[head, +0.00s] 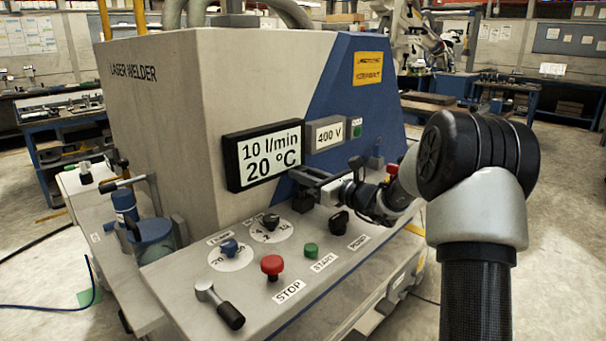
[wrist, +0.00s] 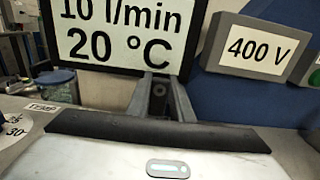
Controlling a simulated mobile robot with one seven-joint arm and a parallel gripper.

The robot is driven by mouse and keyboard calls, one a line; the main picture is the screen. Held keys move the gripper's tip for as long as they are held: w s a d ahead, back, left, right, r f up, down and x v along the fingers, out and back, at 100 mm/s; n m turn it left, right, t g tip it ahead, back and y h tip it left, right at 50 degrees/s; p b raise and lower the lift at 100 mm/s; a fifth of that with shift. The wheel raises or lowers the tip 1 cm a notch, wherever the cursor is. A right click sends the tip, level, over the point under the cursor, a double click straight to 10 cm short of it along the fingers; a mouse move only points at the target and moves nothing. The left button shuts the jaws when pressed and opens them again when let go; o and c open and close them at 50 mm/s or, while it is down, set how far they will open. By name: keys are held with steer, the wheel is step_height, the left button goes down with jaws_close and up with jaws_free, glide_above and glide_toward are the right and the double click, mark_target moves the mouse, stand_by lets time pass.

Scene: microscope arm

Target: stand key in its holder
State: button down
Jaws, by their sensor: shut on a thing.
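My gripper (head: 305,185) is in front of the laser welder's display, above the back of the sloping control panel (head: 190,275). Its fingers also show in the wrist view (wrist: 160,98), shut on a small dark piece that I take to be the key (wrist: 158,103). In the head view a dark block (head: 303,203) hangs at the fingertips, clear of the display. Most of its shape is hidden by the fingers. I cannot make out the key's holder for certain in either view.
The black-framed display (head: 263,156) and the 400 V box (head: 326,133) are close behind the gripper. On the panel stand a black knob (head: 338,222), a green button (head: 311,250), a red button (head: 272,266), two dials and a black-handled lever (head: 222,309).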

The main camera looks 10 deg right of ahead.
steer(key=shift+f+b, duration=0.3)
steer(key=shift+f, duration=0.2)
steer(key=c, duration=1.5)
jaws_free()
steer(key=p+v, duration=0.3)
steer(key=v, duration=1.4)
steer(key=shift+s+d+r, duration=0.1)
steer(key=shift+s, duration=0.05)
